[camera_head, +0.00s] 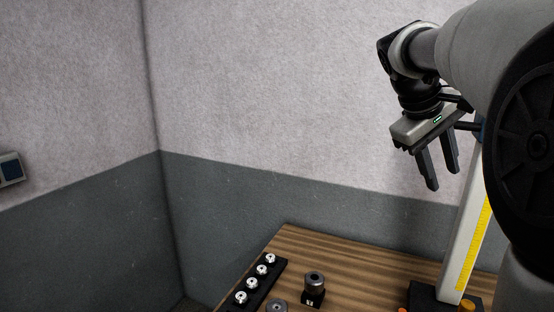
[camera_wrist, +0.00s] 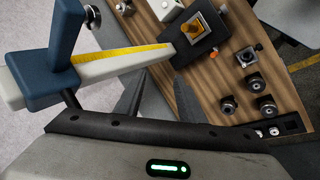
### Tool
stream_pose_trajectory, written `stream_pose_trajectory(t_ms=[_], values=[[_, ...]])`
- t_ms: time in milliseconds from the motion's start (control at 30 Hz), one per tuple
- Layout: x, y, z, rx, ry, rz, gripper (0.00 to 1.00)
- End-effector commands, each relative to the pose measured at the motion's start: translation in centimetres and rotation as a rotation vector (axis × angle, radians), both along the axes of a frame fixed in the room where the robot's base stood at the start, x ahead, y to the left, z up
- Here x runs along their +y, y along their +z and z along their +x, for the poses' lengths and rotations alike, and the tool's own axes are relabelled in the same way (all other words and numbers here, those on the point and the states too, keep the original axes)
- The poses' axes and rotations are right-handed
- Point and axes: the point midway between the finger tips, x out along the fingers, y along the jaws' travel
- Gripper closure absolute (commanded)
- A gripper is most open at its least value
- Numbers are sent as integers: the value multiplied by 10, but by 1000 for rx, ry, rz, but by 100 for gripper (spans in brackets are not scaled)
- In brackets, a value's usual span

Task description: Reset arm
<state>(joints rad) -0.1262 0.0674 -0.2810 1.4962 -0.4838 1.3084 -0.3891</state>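My gripper (camera_head: 440,178) hangs from my raised arm at the upper right of the head view, above the wooden table (camera_head: 350,255). Its two dark fingers point down with a gap between them, and nothing is between them. In the wrist view the fingers (camera_wrist: 160,100) also stand apart and empty, with the table below and beyond them.
A pale post with a yellow scale (camera_head: 472,240) stands on a black base at the table's right, close to my gripper. A black rack (camera_head: 262,283) with several shiny parts lies at the left edge. A dark cylindrical part (camera_head: 315,281) stands beside it.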

Motion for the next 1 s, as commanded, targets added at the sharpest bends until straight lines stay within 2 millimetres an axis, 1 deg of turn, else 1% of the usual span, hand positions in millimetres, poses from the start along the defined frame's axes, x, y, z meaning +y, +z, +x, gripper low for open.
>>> stream_pose_trajectory(t_ms=[33, 167, 200, 267, 300, 400, 500, 600, 700, 800, 1000], values=[[14, -7, -19, -39, 0, 66, 64], [56, -32, -62, -128, -7, 221, 64], [70, -40, -75, -153, -12, 266, 64], [91, -53, -96, -190, -23, 332, 64], [104, -62, -110, -212, -32, 373, 64], [134, -86, -144, -265, -61, 464, 64], [157, -110, -171, -306, -94, 533, 64], [171, -128, -190, -334, -122, 580, 64], [179, -140, -200, -348, -141, 604, 64], [181, -145, -204, -354, -150, 613, 64], [182, -145, -204, -354, -150, 613, 64]])
